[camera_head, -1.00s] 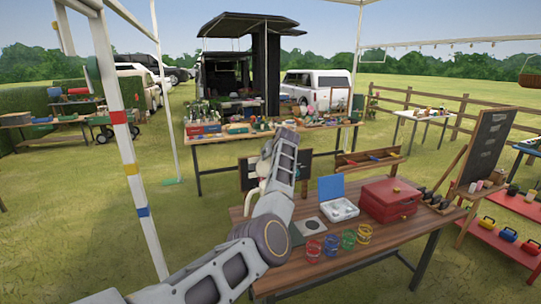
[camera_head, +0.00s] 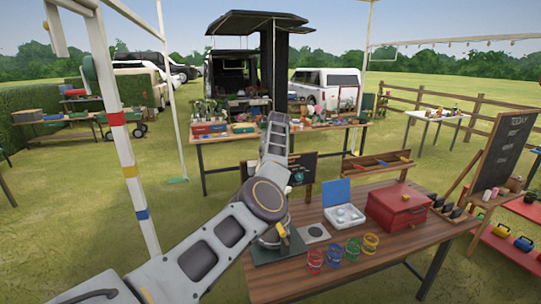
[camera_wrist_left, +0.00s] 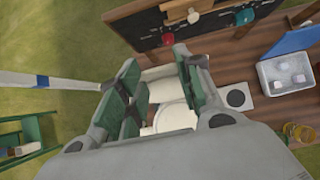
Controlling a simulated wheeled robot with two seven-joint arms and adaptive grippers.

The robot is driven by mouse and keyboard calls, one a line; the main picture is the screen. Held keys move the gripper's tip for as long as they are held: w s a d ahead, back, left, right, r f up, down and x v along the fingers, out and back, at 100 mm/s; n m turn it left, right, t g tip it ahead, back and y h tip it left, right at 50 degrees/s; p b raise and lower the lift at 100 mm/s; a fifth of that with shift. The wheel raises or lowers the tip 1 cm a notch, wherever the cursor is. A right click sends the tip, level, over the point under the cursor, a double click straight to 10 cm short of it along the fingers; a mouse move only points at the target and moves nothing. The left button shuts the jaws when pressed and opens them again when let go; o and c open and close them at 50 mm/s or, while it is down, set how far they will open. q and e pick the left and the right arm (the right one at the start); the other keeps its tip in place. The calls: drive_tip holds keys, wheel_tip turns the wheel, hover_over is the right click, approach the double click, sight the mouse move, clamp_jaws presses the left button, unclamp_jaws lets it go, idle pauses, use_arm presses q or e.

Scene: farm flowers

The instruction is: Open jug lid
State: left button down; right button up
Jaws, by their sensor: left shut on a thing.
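The jug (camera_wrist_left: 172,118) is cream-coloured and shows in the left wrist view as pale, rounded shapes between the fingers. My left gripper (camera_wrist_left: 160,82), with green-padded fingers, is shut on it from both sides. Which part of the jug is gripped, and whether the lid is raised, I cannot tell. In the head view my left arm crosses in front and hides most of this spot, over the dark plate (camera_head: 290,250) at the table's left end. My right gripper is not in view.
The wooden table (camera_head: 400,240) also bears a white plate with a grey disc (camera_head: 313,232), several coloured wire rings, an open blue-lidded box (camera_head: 344,216) and a red case (camera_head: 397,207). A chalkboard (camera_head: 505,148) stands right. A white post (camera_head: 130,160) rises to the left.

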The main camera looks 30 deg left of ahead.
use_arm(q)
drive_tip(key=shift+w+a+r, duration=0.1)
drive_tip(key=shift+a+r, duration=0.05)
drive_tip(key=shift+a, duration=0.05)
idle(0.3)
drive_tip(key=c, duration=1)
unclamp_jaws()
drive_tip(key=shift+o, duration=0.2)
drive_tip(key=shift+d, duration=0.1)
drive_tip(key=v, duration=1.1)
drive_tip(key=shift+s+r, duration=0.2)
drive_tip(key=shift+r, duration=0.15)
drive_tip(key=shift+d, duration=0.1)
